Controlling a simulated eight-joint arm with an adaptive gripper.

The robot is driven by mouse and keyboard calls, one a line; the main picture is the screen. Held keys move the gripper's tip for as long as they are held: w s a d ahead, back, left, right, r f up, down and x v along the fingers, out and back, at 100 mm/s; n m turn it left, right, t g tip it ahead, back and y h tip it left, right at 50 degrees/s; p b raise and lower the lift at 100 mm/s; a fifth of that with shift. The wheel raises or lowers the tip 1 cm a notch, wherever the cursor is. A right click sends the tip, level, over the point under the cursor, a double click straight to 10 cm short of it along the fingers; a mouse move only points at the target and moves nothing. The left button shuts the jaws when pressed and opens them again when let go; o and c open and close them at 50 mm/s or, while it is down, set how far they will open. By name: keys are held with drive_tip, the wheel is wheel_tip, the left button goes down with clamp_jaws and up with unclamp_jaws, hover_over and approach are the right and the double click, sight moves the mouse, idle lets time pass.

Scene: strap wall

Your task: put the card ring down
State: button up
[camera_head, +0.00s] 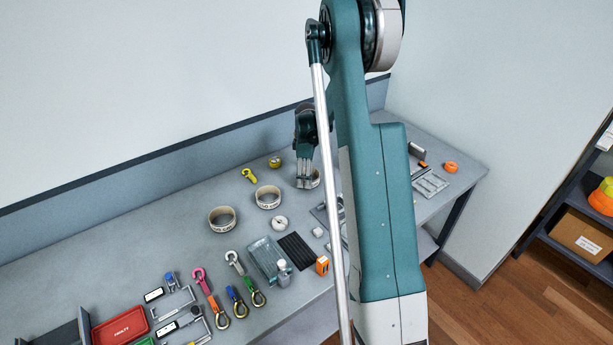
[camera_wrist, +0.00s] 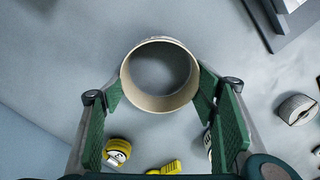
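The card ring (camera_wrist: 160,103) is a pale, open round band between the green finger pads of my gripper (camera_wrist: 160,88) in the wrist view. The pads appear to touch it on its left and right sides. In the head view my gripper (camera_head: 306,184) points down over the far part of the bench, low near its surface. Part of the card ring (camera_head: 317,180) shows beside the fingers there; the rest is hidden by the fingers and my arm. I cannot tell whether its underside touches the bench.
Two similar labelled rings (camera_head: 222,219) (camera_head: 267,197) stand on the grey bench (camera_head: 190,235) left of my gripper. A yellow clip (camera_head: 249,174) and a yellow roll (camera_head: 275,162) lie near the wall. Trays, coloured carabiners and a red box (camera_head: 120,326) fill the front.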

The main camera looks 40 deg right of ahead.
drive_tip(key=shift+f, duration=0.15)
drive_tip(key=o, duration=0.7)
drive_tip(key=shift+c, duration=0.2)
wheel_tip(320, 180, up, 12)
drive_tip(key=shift+r, duration=0.2)
idle(0.4)
idle(0.5)
